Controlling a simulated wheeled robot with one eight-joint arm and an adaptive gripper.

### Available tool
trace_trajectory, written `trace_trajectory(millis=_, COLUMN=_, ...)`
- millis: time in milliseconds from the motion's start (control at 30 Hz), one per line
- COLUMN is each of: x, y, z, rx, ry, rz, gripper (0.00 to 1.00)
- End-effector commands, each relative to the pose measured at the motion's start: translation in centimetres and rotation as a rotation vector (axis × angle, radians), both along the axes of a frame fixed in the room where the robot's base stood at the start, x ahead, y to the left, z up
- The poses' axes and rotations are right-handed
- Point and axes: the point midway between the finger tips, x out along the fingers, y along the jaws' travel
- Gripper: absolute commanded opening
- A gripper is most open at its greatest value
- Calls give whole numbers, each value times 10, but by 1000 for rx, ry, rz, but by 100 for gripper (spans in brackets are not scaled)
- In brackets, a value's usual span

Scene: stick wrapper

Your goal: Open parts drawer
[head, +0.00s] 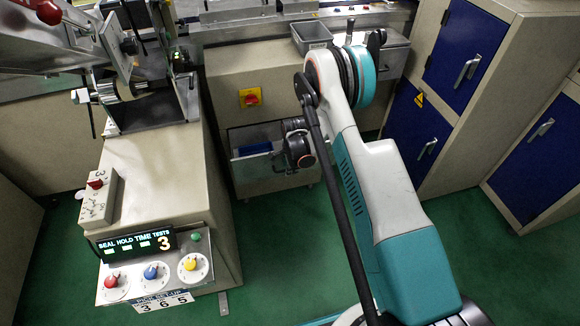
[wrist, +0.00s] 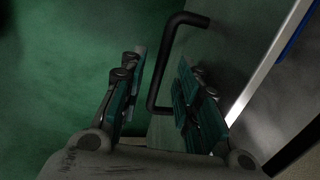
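The parts drawer (head: 250,170) is a grey metal drawer low in the beige cabinet. It appears partly pulled out, with something blue showing inside behind its front. In the wrist view the grey drawer front (wrist: 235,55) fills the upper right and carries a dark bar handle (wrist: 162,70). My gripper (wrist: 158,100) is open, with one finger on each side of the handle. Gaps show between the handle and both fingers. In the head view my gripper (head: 284,160) is at the right part of the drawer front, and my wrist largely hides the handle.
A red and yellow switch (head: 250,97) is above the drawer. A sealing machine's control panel (head: 155,270) stands at the left. Blue-doored cabinets (head: 416,130) stand at the right. A grey bin (head: 311,36) sits on top. Green floor (head: 280,250) in front is clear.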

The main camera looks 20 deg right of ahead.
Motion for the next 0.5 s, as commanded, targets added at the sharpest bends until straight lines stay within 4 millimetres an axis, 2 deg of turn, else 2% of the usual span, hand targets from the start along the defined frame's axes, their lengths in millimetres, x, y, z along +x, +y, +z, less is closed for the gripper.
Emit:
trace_trajectory(millis=167, x=-3, y=0, z=14, rx=0, ry=0, rz=0, gripper=30)
trace_trajectory(millis=500, x=-14, y=0, z=74, rx=0, ry=0, rz=0, gripper=30)
